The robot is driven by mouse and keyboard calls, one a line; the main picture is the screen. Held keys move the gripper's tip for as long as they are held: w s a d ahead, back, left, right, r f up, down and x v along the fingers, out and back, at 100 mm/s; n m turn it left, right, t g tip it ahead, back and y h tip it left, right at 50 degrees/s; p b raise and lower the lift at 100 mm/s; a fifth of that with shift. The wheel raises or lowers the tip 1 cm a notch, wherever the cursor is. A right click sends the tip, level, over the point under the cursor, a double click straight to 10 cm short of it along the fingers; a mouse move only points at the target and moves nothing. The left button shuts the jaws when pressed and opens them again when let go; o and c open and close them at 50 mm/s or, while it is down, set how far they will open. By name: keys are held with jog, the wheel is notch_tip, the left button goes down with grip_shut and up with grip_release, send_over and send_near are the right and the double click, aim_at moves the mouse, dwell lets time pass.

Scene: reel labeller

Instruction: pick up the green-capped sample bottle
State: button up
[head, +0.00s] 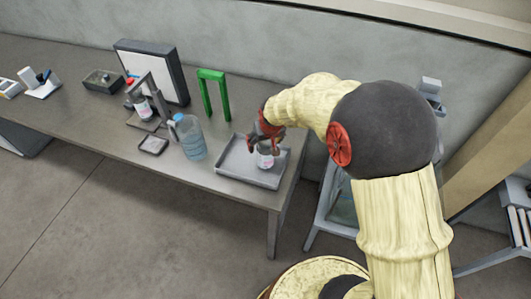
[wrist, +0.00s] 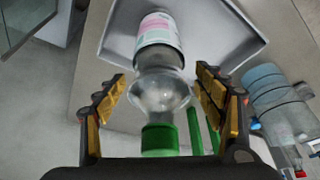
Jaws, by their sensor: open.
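The green-capped sample bottle is clear with a pale, pink-marked label. In the wrist view the bottle (wrist: 160,95) lies between my fingers, its green cap (wrist: 160,140) nearest the palm and its labelled body farther out, by the tray. In the head view the bottle (head: 265,158) stands in the grey tray (head: 238,174) at the right end of the table, its top hidden by my gripper. My gripper (head: 265,143) is over it from above. In the wrist view my gripper (wrist: 162,82) is open, with a visible gap between each finger and the bottle.
A large clear jug (head: 190,138) stands left of the tray, and a green frame (head: 212,95) stands behind. Farther left are a device holding a labelled bottle (head: 143,108), a white panel (head: 150,72) and a small dark tray (head: 153,145). The table's front edge is close to the tray.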

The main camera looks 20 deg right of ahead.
jog(key=shift+x, duration=1)
jog(key=shift+w, duration=0.1)
jog(key=shift+c, duration=0.4)
jog(key=c, duration=1.7)
